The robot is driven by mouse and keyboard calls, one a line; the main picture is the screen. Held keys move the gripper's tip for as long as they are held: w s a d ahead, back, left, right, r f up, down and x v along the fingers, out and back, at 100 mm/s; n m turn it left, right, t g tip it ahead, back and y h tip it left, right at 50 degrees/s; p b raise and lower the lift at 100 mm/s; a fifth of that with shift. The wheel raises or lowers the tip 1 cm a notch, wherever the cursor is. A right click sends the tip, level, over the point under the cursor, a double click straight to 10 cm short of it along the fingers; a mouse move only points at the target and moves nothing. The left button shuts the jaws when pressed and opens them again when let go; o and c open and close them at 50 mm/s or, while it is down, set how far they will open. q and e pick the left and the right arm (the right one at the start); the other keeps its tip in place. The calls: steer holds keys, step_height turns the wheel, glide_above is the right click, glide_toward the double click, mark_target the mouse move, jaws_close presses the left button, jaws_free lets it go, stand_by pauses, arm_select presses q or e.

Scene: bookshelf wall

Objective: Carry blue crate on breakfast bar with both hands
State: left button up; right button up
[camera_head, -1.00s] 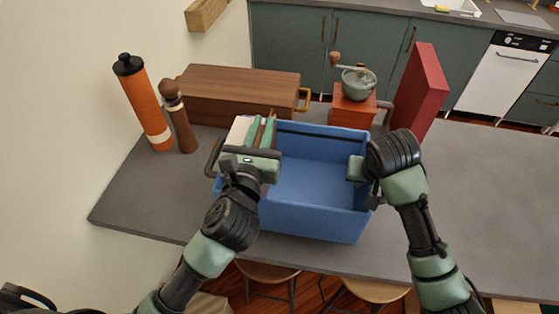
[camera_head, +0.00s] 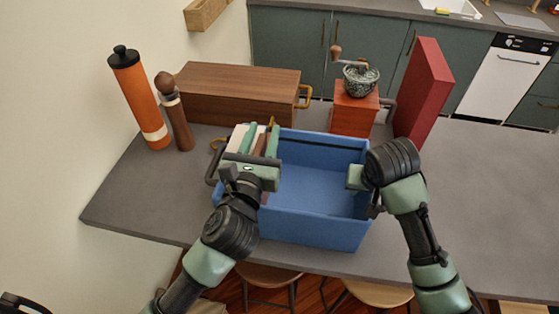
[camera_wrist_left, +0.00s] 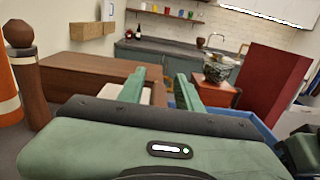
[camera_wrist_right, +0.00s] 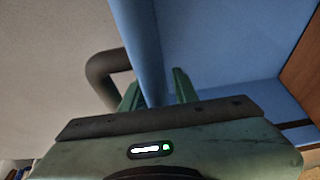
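The blue crate (camera_head: 312,232) is on the grey breakfast bar (camera_head: 465,200), near its front edge. A dark handle (camera_head: 211,167) shows at its left end. My left gripper (camera_head: 262,142) is at the crate's left end, its fingers apart. Pale and brown items show around these fingers; my gripper hides the left wall, so I cannot tell whether the fingers straddle it. My right gripper (camera_head: 356,170) is at the right wall. In the right wrist view, its fingers (camera_wrist_right: 156,92) stand apart on either side of the blue wall (camera_wrist_right: 140,40), with a small gap visible.
A wooden box (camera_head: 235,95), orange bottle (camera_head: 140,98) and brown mill (camera_head: 174,112) stand behind at the left. A red grinder (camera_head: 354,112) and red upright box (camera_head: 422,92) stand behind the crate. The bar's right side is clear. Stools (camera_head: 268,276) stand below the front edge.

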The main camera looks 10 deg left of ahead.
arm_select(q)
steer(key=shift+s, duration=0.15)
arm_select(e)
steer(key=shift+s+r, duration=0.15)
arm_select(q)
steer(key=shift+s+f, duration=0.1)
steer(key=shift+s, duration=0.2)
steer(key=s, duration=1.1)
steer(key=shift+s+a, duration=0.1)
arm_select(e)
steer(key=v, duration=0.6)
steer(key=shift+w+r, duration=0.2)
steer(key=shift+r, duration=0.1)
arm_select(q)
steer(key=shift+s, duration=0.1)
arm_select(e)
steer(key=shift+s+r, duration=0.2)
steer(key=shift+r, duration=0.05)
steer(key=v, duration=0.3)
steer(key=shift+s+d+r, duration=0.1)
steer(key=shift+s+r, duration=0.05)
steer(key=shift+r, duration=0.1)
steer(key=shift+s+r, duration=0.4)
steer(key=shift+r, duration=0.2)
